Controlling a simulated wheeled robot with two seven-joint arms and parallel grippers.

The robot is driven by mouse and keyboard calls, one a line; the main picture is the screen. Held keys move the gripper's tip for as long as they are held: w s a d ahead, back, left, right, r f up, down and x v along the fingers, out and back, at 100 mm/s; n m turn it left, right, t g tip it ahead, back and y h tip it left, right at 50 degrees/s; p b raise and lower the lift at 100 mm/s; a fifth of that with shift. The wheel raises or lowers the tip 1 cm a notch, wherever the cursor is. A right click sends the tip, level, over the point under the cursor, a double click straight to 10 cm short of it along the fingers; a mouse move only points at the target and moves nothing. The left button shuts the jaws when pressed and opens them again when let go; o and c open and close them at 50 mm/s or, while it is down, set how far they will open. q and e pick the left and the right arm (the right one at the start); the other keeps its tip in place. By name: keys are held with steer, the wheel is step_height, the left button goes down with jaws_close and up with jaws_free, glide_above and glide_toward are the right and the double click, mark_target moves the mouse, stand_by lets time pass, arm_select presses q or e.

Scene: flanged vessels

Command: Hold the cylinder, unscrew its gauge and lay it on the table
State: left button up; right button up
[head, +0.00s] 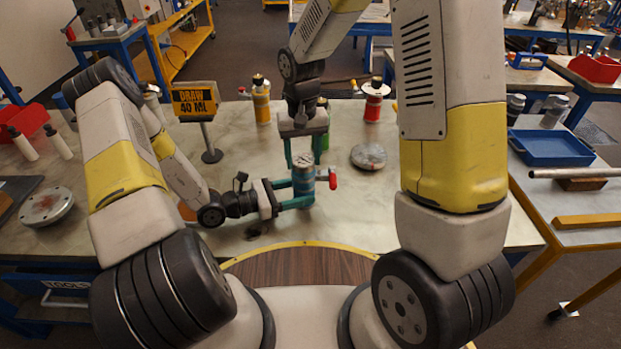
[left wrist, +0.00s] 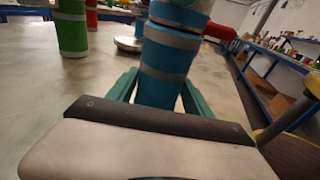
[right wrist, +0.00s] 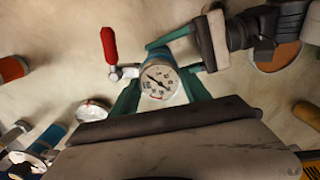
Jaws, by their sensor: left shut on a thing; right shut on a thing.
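The blue cylinder with grey bands (head: 303,182) stands upright above the near middle of the table. My left gripper (head: 296,191) is shut on its body from the left, and the left wrist view shows the blue body (left wrist: 165,70) between the green fingers. The round gauge (right wrist: 159,81), white-faced with a dark needle, faces up at the cylinder's top. My right gripper (head: 303,158) comes from above and is shut on the gauge, one finger at each side. A red-handled valve (right wrist: 108,47) sticks out beside the gauge. Whether the gauge's thread is engaged is hidden.
A sign reading "DRAW 40 ML" (head: 195,102) stands at the back left. A yellow vessel (head: 261,103) and a red vessel (head: 374,104) stand at the back. A grey flanged disc (head: 369,157) lies to the right, another (head: 46,206) far left.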

steer(key=n, duration=0.3)
steer(key=shift+n, duration=0.4)
steer(key=n, duration=0.4)
steer(key=o, duration=1.6)
steer(key=shift+c, duration=0.2)
